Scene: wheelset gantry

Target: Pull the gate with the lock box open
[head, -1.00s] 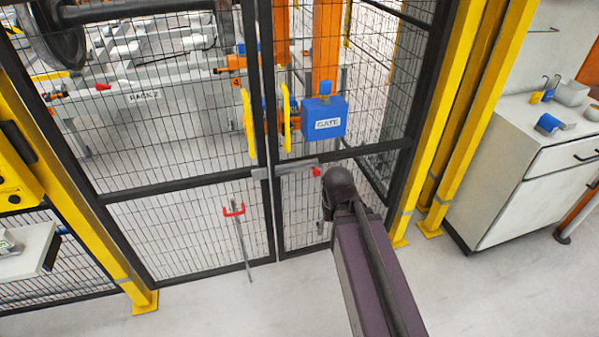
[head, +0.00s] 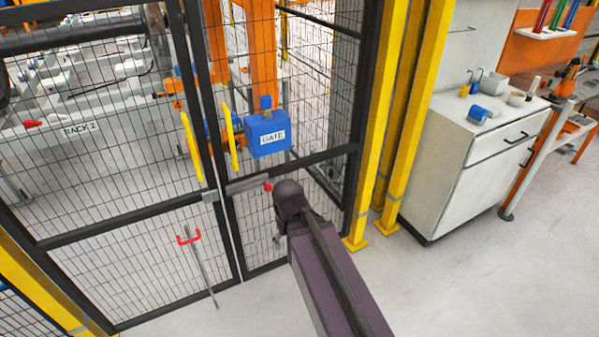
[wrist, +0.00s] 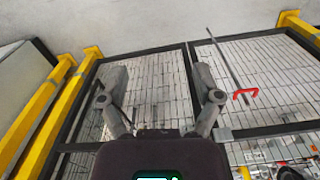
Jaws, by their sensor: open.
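The gate is a black-framed mesh leaf (head: 243,75) with a blue lock box (head: 268,134) labelled "GATE". It stands in line with the mesh leaf to its left and looks shut. Two yellow handles flank the seam, one on the left leaf (head: 191,147) and one on the gate side (head: 230,130). A grey latch bar (head: 247,184) with a red knob crosses below the box. My gripper (wrist: 160,95) is open and empty in the wrist view, its fingers apart before the lower mesh. In the head view my arm hides it, low in front of the gate.
A drop bolt with a red handle (head: 188,238) hangs on the left leaf, also in the wrist view (wrist: 245,94). Yellow posts (head: 408,120) and a white cabinet (head: 470,170) stand to the right. The floor (head: 480,285) in front of the cabinet is clear.

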